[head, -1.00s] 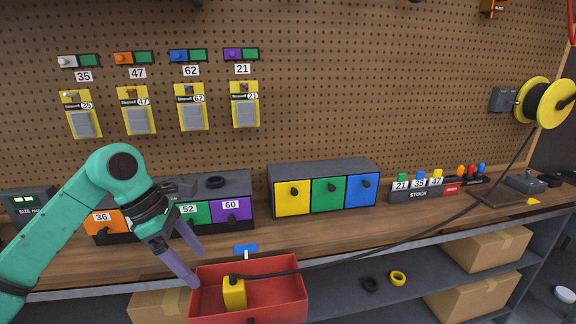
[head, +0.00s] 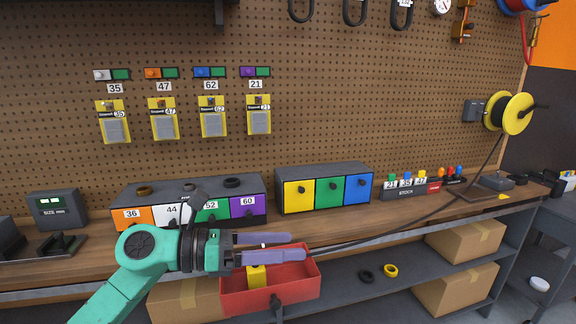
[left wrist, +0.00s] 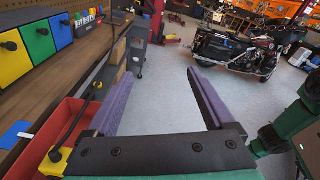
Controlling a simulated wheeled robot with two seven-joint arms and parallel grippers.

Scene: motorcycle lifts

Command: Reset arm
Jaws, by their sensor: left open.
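My left gripper (head: 282,247) reaches in from the lower left in the head view, its purple fingers pointing right. It is open and empty, in front of the bench and over the red bin (head: 298,290). In the left wrist view the spread fingers (left wrist: 200,95) have only grey floor between them. The red bin shows at the left of that view, beside the fingers. A yellow block-shaped tool (head: 257,277) with a black cable stands in the bin, partly hidden by the fingers. My right gripper is not in the head view.
The bench (head: 350,222) carries a numbered drawer unit (head: 160,197) and a yellow, green and blue drawer unit (head: 322,171). A stock rack (head: 410,189) stands to their right. Cardboard boxes (head: 465,243) and two rings lie on the lower shelf. A motorcycle (left wrist: 240,50) stands across open floor.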

